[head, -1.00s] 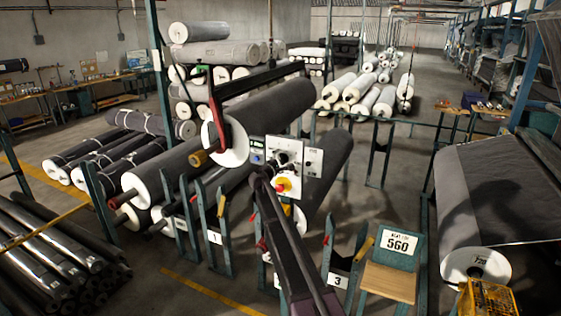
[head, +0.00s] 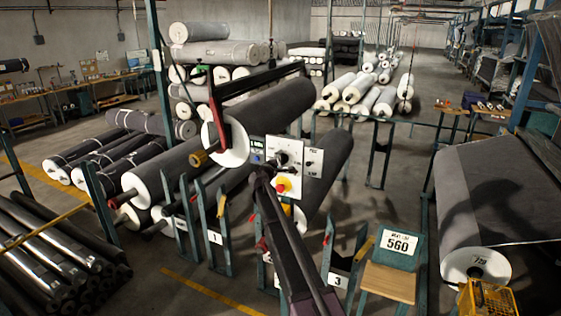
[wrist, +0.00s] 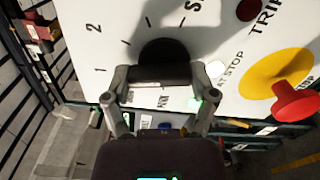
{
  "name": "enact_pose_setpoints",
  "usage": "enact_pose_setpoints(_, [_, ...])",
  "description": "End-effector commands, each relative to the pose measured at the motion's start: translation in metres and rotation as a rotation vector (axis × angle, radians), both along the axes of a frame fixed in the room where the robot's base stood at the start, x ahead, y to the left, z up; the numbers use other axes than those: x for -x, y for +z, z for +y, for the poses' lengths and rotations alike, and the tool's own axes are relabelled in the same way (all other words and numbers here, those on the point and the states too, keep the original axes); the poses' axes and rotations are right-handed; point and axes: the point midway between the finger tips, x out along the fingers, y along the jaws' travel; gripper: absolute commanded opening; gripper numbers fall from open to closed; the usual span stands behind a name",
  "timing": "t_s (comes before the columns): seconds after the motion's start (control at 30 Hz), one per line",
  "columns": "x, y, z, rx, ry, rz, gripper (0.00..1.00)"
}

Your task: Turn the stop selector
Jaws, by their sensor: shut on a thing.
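The stop selector (wrist: 163,50) is a black round knob with a thick bar handle on a white panel (wrist: 95,50). In the wrist view, printed marks such as 1, 2 and STOP stand around it. My gripper (wrist: 161,75) has one finger at each end of the bar and is shut on it. The bar lies nearly level across the wrist picture. In the head view, the white control panel (head: 270,147) stands in front of the rolls, and my arm partly covers it. The knob's exact pointing is hard to read there.
A red mushroom button (wrist: 297,100) on a yellow disc (wrist: 268,74) sits close right of my gripper. A dark red round part (wrist: 250,9) is above it. Large grey rolls (head: 265,105) lie behind the panel.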

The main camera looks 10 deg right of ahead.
Motion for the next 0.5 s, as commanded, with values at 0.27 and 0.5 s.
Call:
enact_pose_setpoints(0.27, [-0.0001, 0.0007, -0.0012, -0.167, -0.001, -0.123, 0.27])
enact_pose_setpoints(0.5, [0.0005, 0.0010, -0.0020, -0.350, -0.001, -0.255, 0.27])
